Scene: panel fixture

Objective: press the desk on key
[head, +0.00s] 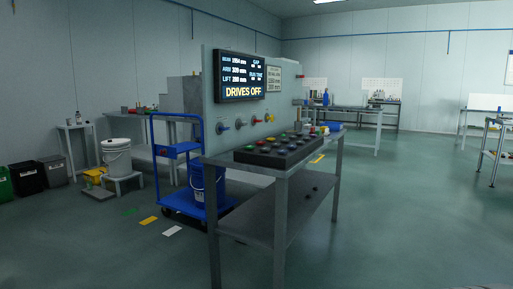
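A dark sloped key desk (275,160) lies on top of a grey metal table in the middle of the head view. It carries several round keys in red, green, yellow and other colours. They are small here, and I cannot read which one is the on key. A display (240,76) on the upright grey panel behind the desk reads "DRIVES OFF" in yellow at its bottom. My gripper is not in view.
The table (283,187) has a lower shelf with small dark items. A blue trolley (172,150) with a blue bucket (201,185) stands left of the table. The floor in front and right is clear.

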